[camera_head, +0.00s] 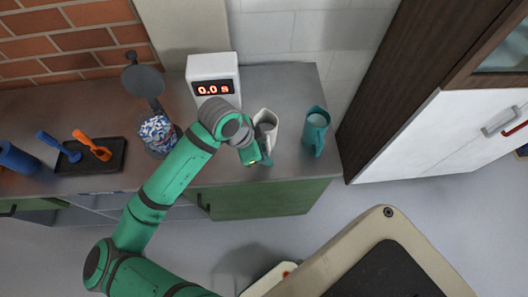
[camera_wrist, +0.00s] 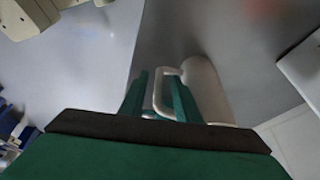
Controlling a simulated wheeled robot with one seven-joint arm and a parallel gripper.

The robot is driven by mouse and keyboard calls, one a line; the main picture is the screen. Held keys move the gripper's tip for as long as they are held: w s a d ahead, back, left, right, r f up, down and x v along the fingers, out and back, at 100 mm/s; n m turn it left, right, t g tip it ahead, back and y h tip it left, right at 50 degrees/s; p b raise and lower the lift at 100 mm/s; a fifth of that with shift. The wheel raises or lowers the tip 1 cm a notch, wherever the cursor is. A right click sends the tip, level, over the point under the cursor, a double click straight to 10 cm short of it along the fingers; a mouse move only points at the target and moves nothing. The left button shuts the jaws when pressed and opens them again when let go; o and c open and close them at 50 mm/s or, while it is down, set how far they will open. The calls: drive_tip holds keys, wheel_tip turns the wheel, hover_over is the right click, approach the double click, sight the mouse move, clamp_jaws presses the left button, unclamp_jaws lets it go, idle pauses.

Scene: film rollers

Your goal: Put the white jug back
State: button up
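The white jug (camera_head: 266,123) is near the right end of the grey counter, between the timer and the teal jug; I cannot tell whether it rests on the counter or is held just above it. My gripper (camera_head: 258,150) is at its near side. In the wrist view the white jug (camera_wrist: 205,88) lies just right of my gripper (camera_wrist: 160,90). The jug's handle bar passes between the two green fingers, with the right finger inside the handle loop. Whether both fingers press on the handle is not clear. The arm partly covers the jug in the head view.
A teal jug (camera_head: 315,131) stands to the right, near the counter's end. A white timer box (camera_head: 213,75) reading 0.0 s stands behind. A patterned container (camera_head: 158,135) and a black tray (camera_head: 85,158) with blue and orange tools are left. A tall cabinet (camera_head: 425,140) is right.

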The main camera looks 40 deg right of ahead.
drive_tip(key=v, duration=1.2)
drive_tip(key=shift+d+r, duration=0.1)
drive_tip(key=shift+r, duration=0.05)
